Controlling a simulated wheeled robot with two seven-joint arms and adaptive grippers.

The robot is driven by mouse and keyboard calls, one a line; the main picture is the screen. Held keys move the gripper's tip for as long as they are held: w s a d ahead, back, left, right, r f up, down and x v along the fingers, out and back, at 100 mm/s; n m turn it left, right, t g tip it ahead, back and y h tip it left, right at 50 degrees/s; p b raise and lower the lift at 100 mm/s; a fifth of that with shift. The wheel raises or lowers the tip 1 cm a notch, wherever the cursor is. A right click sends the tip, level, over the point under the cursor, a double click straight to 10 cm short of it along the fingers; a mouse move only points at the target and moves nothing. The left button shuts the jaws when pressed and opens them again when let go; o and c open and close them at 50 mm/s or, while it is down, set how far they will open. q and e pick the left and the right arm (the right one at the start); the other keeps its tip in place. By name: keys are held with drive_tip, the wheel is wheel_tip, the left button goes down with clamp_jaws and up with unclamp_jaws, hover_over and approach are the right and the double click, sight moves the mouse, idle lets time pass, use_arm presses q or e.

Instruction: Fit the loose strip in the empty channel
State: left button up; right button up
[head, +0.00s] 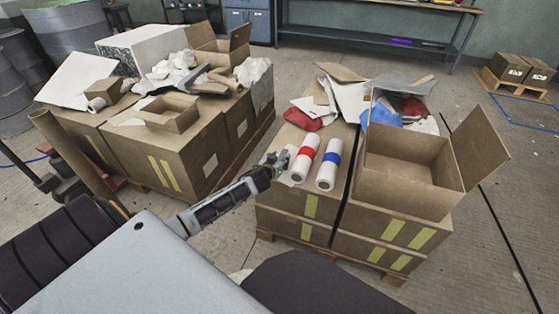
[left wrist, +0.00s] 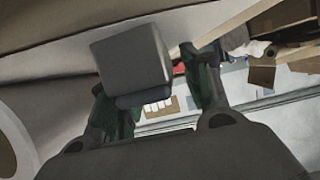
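I cannot make out a loose strip or an empty channel in either view. My left gripper (head: 275,163) is at the left edge of the right-hand box stack, close beside a white roll with a red band (head: 305,157). A white roll with a blue band (head: 329,163) lies to its right. In the left wrist view the two fingers (left wrist: 160,105) stand apart, with background showing between them. A dark grey block (left wrist: 132,58) covers part of that view; I cannot tell what it is. My right gripper is not in view.
An open cardboard box (head: 405,185) stands on the right of that stack, with scraps and bags (head: 385,110) behind it. A second loaded box stack (head: 165,150) stands at the left. A floor aisle (head: 285,95) separates the stacks. A workbench (head: 380,35) is at the back.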

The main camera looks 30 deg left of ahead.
sight(280, 159)
use_arm(q)
drive_tip(key=shift+r, duration=0.15)
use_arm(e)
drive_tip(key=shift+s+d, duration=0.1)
use_arm(q)
drive_tip(key=shift+p+v, duration=0.35)
drive_tip(key=shift+v, duration=0.5)
drive_tip(key=shift+s+d+r, duration=0.15)
drive_tip(key=shift+s+r, duration=0.1)
drive_tip(key=shift+s, duration=0.35)
drive_tip(key=shift+s+r+p, duration=0.1)
drive_tip(key=shift+s+p, duration=0.2)
drive_tip(key=shift+p, duration=0.05)
drive_tip(key=shift+s+d+r, duration=0.15)
drive_tip(key=shift+s, duration=0.2)
drive_tip(key=shift+s+d+r+p, duration=0.1)
drive_tip(key=shift+s+r+p, duration=0.2)
drive_tip(key=shift+s, duration=0.3)
drive_tip(key=shift+p+v, duration=0.5)
drive_tip(key=shift+v, duration=1.25)
drive_tip(key=shift+p+v, duration=0.3)
drive_tip(key=shift+v, duration=1.05)
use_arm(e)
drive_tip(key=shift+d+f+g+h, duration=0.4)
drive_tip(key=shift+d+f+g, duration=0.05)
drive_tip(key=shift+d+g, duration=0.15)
